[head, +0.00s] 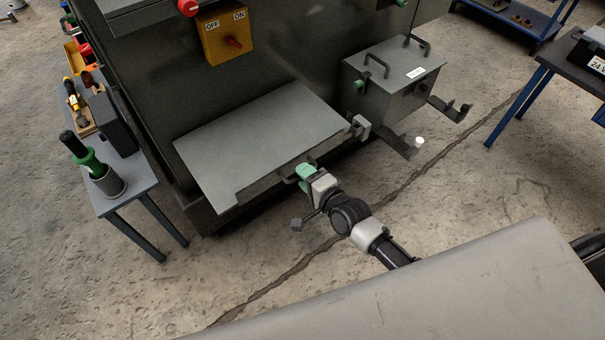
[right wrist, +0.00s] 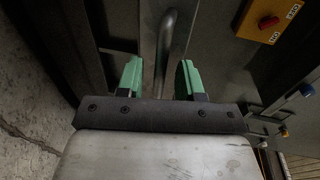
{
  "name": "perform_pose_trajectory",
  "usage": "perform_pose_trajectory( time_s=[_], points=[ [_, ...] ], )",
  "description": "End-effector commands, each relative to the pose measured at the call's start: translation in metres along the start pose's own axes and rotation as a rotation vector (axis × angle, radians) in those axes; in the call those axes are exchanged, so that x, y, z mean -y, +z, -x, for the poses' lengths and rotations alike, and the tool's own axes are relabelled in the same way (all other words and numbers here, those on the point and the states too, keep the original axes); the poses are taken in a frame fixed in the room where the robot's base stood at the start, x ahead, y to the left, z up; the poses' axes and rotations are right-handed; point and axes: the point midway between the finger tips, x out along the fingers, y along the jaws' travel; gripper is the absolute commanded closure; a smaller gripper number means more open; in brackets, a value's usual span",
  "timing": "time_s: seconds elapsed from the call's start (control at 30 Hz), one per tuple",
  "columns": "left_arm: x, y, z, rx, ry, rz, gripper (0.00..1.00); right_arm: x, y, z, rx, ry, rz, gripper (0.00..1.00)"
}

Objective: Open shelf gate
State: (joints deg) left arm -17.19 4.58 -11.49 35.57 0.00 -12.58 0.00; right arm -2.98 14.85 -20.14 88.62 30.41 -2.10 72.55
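The shelf gate appears to be the front edge (head: 262,184) of a grey flat-topped shelf (head: 255,135) that juts from a dark cabinet. A metal bar handle (right wrist: 166,45) stands ahead of my right gripper in the right wrist view. My right gripper (head: 306,172) is at the shelf's front edge in the head view. In the right wrist view, its green fingers (right wrist: 160,80) are apart, with the handle showing in the gap between them. I cannot tell whether they touch it. My left gripper is not in view.
A yellow OFF/ON switch box (head: 225,35) is on the cabinet above the shelf. A grey box with handles (head: 393,80) juts out to the right. A narrow side table (head: 125,200) with tools stands at left. The concrete floor in front is mostly clear.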

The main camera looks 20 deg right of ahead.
Motion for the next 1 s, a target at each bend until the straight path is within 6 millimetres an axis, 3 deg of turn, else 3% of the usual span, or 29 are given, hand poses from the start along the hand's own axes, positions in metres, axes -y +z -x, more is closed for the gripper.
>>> perform_pose_trajectory(
  time_s=[0.13,0.43,0.7,1.0],
  points=[
    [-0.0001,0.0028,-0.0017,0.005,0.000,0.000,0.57,-0.0003,0.0001,-0.0117,0.000,0.000,0.001,0.63],
    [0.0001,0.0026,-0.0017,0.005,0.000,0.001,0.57,-0.0002,0.0003,-0.0137,0.000,0.001,0.001,0.63],
    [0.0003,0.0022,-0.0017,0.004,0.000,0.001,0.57,-0.0003,0.0001,-0.0135,0.000,0.001,0.001,1.00],
    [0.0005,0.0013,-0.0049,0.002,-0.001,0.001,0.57,-0.0019,0.0000,-0.0134,0.000,-0.006,0.002,1.00]
  ],
)
